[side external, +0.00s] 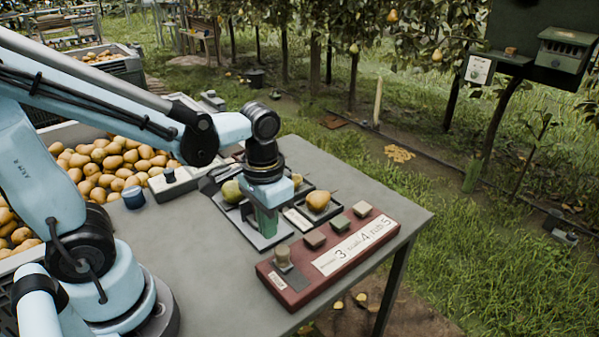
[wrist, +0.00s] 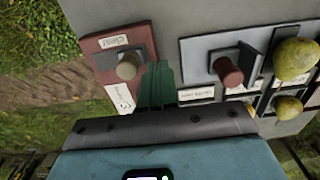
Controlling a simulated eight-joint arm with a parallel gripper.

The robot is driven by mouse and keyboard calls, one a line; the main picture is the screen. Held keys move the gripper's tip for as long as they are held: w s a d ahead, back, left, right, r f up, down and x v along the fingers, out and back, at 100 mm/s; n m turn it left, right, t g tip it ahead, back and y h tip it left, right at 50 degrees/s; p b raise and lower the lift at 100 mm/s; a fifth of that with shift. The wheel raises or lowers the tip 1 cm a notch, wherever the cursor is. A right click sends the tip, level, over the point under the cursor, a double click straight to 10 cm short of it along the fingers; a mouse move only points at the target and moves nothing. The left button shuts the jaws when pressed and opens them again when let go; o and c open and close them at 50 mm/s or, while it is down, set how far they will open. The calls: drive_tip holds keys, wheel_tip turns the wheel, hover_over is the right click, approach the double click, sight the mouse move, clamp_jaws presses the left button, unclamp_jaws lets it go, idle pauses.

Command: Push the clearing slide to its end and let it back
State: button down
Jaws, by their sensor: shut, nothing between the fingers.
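The clearing slide's beige knob (side external: 282,254) stands at the near left end of the red box (side external: 300,285). In the wrist view the knob (wrist: 128,67) sits on a grey plate beside a label reading "Clear" (wrist: 114,42). My gripper (side external: 265,222) points down above the grey table, just behind the red box. In the wrist view its green fingers (wrist: 157,85) are shut and empty, close to the right of the knob. I cannot tell whether they touch it. The fingers and gripper body hide part of the box.
A second knob, dark red (wrist: 229,72), stands on a grey plate (wrist: 205,52) to the right. Pears (side external: 318,200) lie in dark tray compartments. Several square blocks (side external: 340,223) line the red box. A blue-lidded jar (side external: 133,197) and a pear crate (side external: 100,165) are left. The table's right corner is clear.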

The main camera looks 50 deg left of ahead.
sight(282, 249)
drive_tip(key=shift+f, duration=1.65)
drive_tip(key=shift+d, duration=2.2)
drive_tip(key=shift+a, duration=0.15)
idle(0.9)
drive_tip(key=shift+a, duration=2.35)
drive_tip(key=shift+r, duration=0.1)
wheel_tip(282, 249, up, 8)
